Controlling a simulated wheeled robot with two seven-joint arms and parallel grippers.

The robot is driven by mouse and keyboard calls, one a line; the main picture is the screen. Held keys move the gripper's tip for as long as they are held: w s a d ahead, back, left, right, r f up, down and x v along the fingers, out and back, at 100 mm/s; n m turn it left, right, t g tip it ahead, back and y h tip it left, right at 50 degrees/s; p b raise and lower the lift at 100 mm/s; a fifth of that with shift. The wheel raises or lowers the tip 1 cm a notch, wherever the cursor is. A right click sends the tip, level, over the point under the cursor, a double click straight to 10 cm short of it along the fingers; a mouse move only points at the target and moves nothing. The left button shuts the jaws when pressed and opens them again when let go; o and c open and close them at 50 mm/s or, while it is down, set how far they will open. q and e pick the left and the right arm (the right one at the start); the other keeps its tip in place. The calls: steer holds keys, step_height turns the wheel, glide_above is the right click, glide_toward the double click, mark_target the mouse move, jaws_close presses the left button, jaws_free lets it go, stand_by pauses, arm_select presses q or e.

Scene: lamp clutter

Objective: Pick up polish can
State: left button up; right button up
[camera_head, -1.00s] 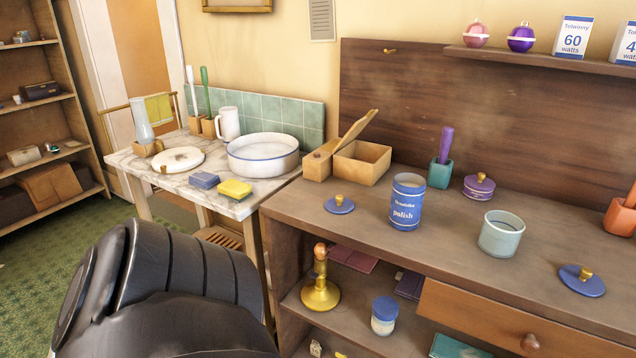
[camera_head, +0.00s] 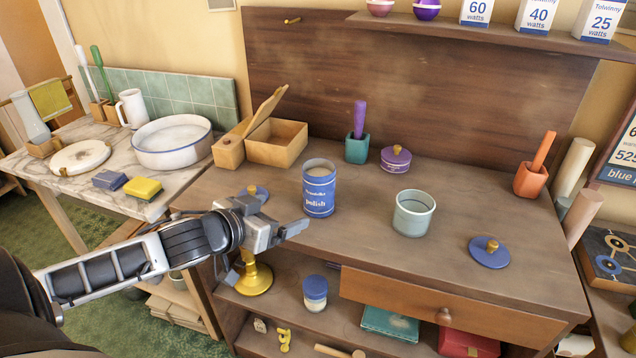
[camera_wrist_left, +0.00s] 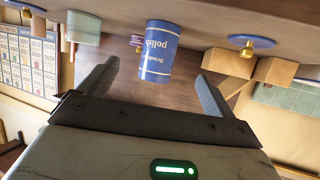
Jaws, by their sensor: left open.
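The polish can (camera_head: 319,190) is a blue open-topped cylinder with white lettering, upright on the wooden bench top. My left gripper (camera_head: 290,218) is just in front of the can and to its left in the head view, low near the bench's front edge. In the left wrist view, which is upside down, the can (camera_wrist_left: 159,50) shows between and beyond the two open fingers of my left gripper (camera_wrist_left: 157,85). The fingers look apart from the can and nothing is between them. My right gripper is not in view.
A blue lid (camera_head: 254,193) lies left of the can, partly behind my gripper. A wooden box (camera_head: 277,148) stands behind left, a pale green cup (camera_head: 413,214) to the right. A purple pot (camera_head: 396,160) and teal holder (camera_head: 357,148) stand behind. Bench space between can and cup is clear.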

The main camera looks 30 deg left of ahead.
mark_target(309, 200)
arm_select(q)
steer(key=x, duration=1)
steer(key=shift+w+b, duration=0.2)
steer(key=shift+b, duration=0.1)
steer(key=shift+x, duration=2.7)
steer(key=shift+s+a+f, duration=0.1)
steer(key=shift+f, duration=0.1)
steer(key=c, duration=1.5)
steer(key=shift+r, duration=0.15)
